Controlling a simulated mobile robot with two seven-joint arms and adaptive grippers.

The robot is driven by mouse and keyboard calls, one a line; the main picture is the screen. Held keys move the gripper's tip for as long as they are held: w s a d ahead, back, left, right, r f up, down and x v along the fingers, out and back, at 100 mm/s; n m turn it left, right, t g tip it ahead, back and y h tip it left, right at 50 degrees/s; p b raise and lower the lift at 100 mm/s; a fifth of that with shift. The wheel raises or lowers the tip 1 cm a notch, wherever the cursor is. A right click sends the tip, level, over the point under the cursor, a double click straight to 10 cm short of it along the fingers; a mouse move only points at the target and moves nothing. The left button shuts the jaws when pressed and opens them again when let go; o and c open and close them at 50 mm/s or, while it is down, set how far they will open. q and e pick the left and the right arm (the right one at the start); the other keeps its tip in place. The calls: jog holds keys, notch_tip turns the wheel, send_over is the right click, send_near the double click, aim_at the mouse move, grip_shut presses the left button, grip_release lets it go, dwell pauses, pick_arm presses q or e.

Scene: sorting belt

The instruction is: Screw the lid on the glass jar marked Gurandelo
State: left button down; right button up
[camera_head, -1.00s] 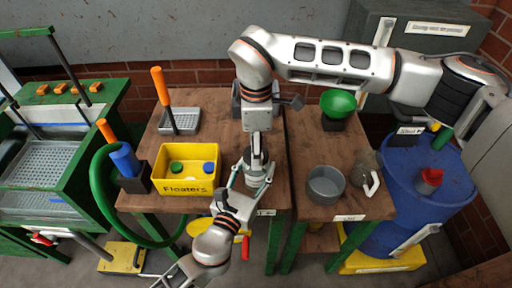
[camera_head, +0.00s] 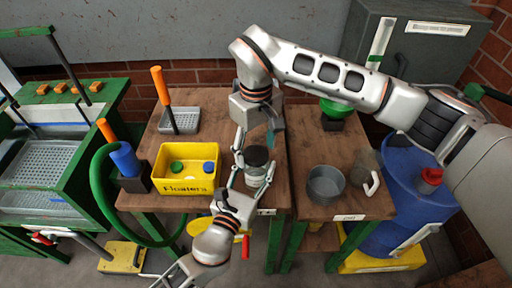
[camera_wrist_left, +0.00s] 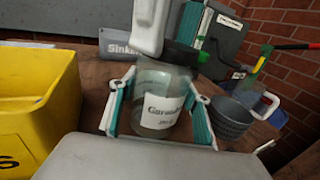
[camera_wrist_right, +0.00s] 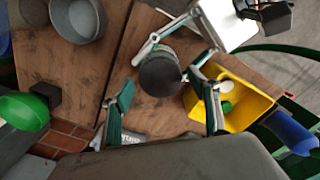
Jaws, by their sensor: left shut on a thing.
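The glass jar (camera_wrist_left: 158,100) with the label "Guran…", the rest of it cut off from view, stands upright on the wooden table. A dark round lid (camera_head: 257,155) sits on its top; I cannot tell how tight it is. The lid also shows from above in the right wrist view (camera_wrist_right: 160,76). My left gripper (camera_head: 254,174) is shut around the jar's body, one finger on each side. My right gripper (camera_head: 255,138) is open and empty, just above and behind the lid, apart from it. Its spread fingers show in the right wrist view (camera_wrist_right: 165,103).
A grey pot (camera_head: 325,184) and a glass jug (camera_head: 367,166) stand on the right table.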

dwell(0.3)
jog(key=shift+r, duration=2.25)
